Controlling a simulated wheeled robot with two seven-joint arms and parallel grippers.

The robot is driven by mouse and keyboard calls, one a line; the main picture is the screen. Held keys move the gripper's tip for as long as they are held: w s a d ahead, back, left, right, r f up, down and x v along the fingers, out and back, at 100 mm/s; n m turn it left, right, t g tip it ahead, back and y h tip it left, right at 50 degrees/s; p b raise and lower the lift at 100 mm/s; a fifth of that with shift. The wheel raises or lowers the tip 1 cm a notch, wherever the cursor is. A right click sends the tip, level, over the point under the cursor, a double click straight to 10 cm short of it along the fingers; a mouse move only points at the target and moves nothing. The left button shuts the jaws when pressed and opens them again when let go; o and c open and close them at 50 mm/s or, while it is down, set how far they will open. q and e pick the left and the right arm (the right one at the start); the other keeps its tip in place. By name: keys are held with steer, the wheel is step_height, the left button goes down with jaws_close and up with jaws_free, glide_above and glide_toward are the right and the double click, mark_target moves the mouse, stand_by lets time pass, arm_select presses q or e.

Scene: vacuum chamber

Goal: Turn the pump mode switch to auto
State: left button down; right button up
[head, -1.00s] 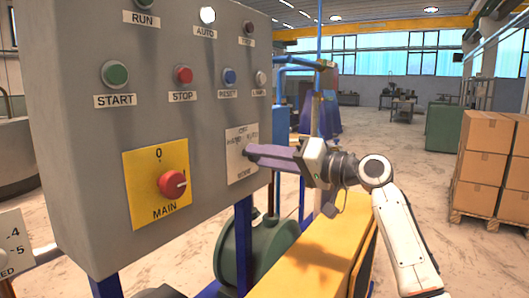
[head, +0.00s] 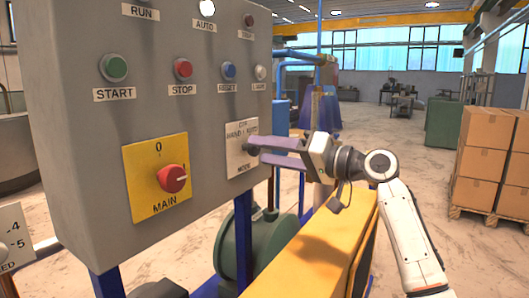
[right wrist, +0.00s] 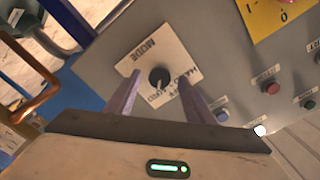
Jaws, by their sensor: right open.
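The pump mode switch is a small black knob (right wrist: 159,77) on a pale plate (head: 236,165) marked OFF, HAND, AUTO and MODE, low on the right of the grey panel. My right gripper (head: 263,150) is open in front of the plate, its two purple fingers pointing at the panel. In the right wrist view the fingers (right wrist: 159,85) stand on either side of the knob, apart from each other; whether they touch it is not clear. The knob's pointer direction is hard to make out. My left gripper is not in view.
The grey panel (head: 70,130) also carries a red MAIN switch (head: 173,178) on a yellow plate, a green START button (head: 114,67), a red STOP button (head: 183,69) and a blue RESET button (head: 229,72). A yellow guard (head: 315,245) lies below my right arm. Stacked boxes (head: 487,150) stand at right.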

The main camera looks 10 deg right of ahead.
steer(key=b+v, duration=0.1)
steer(key=v, duration=0.8)
steer(key=shift+s+b, duration=0.15)
steer(key=shift+b, duration=0.25)
steer(key=shift+d, duration=0.1)
